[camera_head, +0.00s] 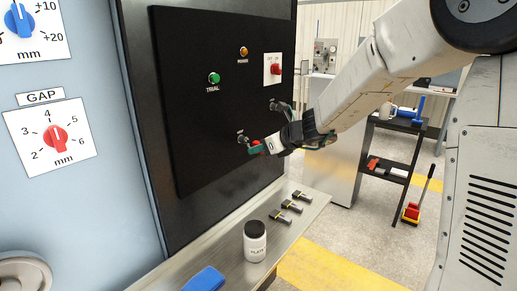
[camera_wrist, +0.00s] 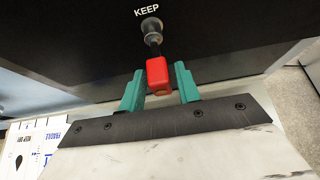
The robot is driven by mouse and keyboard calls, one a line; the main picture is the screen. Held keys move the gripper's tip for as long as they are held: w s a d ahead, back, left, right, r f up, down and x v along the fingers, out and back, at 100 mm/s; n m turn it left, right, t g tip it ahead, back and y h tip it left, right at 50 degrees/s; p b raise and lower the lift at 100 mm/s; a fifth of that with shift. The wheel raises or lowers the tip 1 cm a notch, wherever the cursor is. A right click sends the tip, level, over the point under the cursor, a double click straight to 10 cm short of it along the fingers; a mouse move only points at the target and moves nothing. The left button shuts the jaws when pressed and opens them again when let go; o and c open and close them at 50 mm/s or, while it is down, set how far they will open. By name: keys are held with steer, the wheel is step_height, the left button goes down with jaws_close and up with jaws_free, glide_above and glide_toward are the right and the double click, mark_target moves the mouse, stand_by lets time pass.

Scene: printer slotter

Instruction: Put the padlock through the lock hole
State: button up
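The red padlock (camera_wrist: 158,74) hangs from a grey round fitting (camera_wrist: 151,29) under the word KEEP on the black panel, its dark shackle reaching up to the fitting. In the head view the padlock (camera_head: 256,147) is a small red spot, partly hidden by my gripper (camera_head: 258,149). In the wrist view my gripper (camera_wrist: 160,88) is open, with one green finger on each side of the padlock and small gaps visible. A second metal fitting (camera_head: 274,105) is higher and to the right on the panel; I cannot tell whether it is the lock hole.
The black panel (camera_head: 200,140) carries a green TRIAL button (camera_head: 214,78), an orange lamp (camera_head: 243,51) and a red switch (camera_head: 276,69). Below, a metal ledge (camera_head: 235,239) holds a jar (camera_head: 255,241), several small dark blocks (camera_head: 291,206) and a blue item (camera_head: 205,280).

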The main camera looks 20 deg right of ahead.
jaws_close()
steer(key=shift+s+d, duration=0.75)
steer(key=shift+s, duration=0.3)
steer(key=shift+s+d, duration=0.75)
steer(key=shift+s, duration=0.25)
steer(key=shift+c, duration=1.7)
jaws_free()
jaws_close()
